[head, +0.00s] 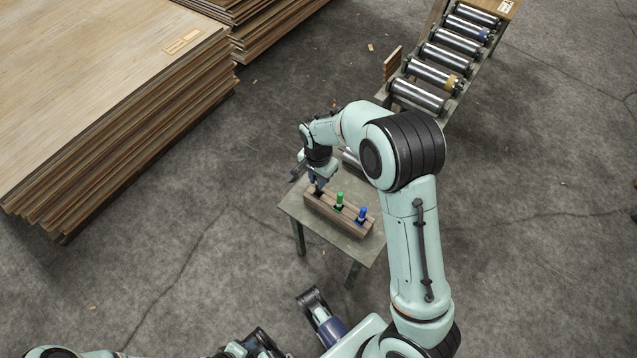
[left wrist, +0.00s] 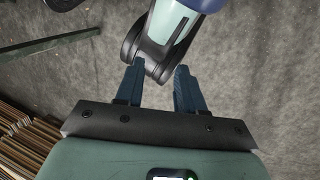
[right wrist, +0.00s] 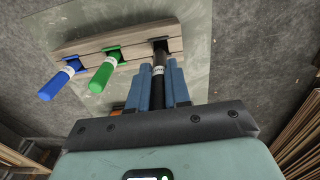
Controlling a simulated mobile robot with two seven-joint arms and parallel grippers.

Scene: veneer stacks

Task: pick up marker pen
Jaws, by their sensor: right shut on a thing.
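A wooden block (head: 340,220) stands on a small grey table (head: 318,229). A green marker pen (head: 340,199) and a blue marker pen (head: 362,214) stand in its slots. In the right wrist view the block (right wrist: 95,45) shows with the green pen (right wrist: 103,74), the blue pen (right wrist: 61,80) and a black marker pen (right wrist: 158,63). My right gripper (head: 318,188) is shut on the black pen, whose far end meets the end slot. I cannot tell how deep it sits. My left gripper (left wrist: 155,82) is open and empty, away from the table.
A roller conveyor (head: 435,75) stands behind the table at the upper right. Large veneer stacks (head: 130,130) fill the upper left. The concrete floor between the stacks and the table is mostly clear.

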